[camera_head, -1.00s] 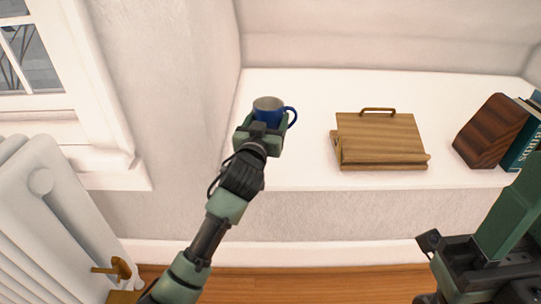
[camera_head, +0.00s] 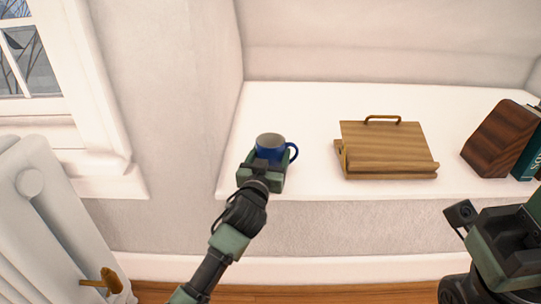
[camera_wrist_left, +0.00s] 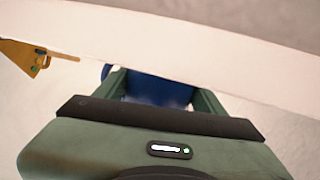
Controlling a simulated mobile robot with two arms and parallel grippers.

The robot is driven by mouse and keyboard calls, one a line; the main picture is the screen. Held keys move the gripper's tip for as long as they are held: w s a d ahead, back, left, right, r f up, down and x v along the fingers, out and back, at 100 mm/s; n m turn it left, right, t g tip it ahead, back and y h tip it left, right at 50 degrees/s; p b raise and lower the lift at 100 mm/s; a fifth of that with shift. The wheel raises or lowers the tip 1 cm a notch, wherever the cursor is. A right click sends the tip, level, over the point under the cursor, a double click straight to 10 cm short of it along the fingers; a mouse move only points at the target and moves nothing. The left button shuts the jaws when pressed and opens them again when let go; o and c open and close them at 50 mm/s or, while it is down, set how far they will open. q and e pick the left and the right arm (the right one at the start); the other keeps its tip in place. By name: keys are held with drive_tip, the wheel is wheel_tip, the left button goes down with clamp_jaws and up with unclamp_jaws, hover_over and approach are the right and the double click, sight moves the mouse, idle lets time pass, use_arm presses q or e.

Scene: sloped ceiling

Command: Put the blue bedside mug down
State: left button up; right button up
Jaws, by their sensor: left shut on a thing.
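The blue mug (camera_head: 271,147) has a grey inside and a handle on its right. In the head view it is upright at the left end of the white shelf (camera_head: 310,115), near its front edge. My left gripper (camera_head: 264,168) is shut on the mug from the front. In the left wrist view the mug (camera_wrist_left: 158,88) shows between the two green fingers. I cannot tell whether its base touches the shelf. My right gripper is not clearly seen; part of my right arm is at the lower right.
A wooden book stand (camera_head: 385,148) with a brass handle is right of the mug. A dark wooden block (camera_head: 498,140) and books (camera_head: 530,150) stand at the far right. Shelf room is clear between mug and stand. A white radiator (camera_head: 40,225) and window are at left.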

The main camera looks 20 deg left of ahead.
use_arm(q)
drive_tip(key=o, duration=1.7)
drive_tip(key=shift+f, duration=0.1)
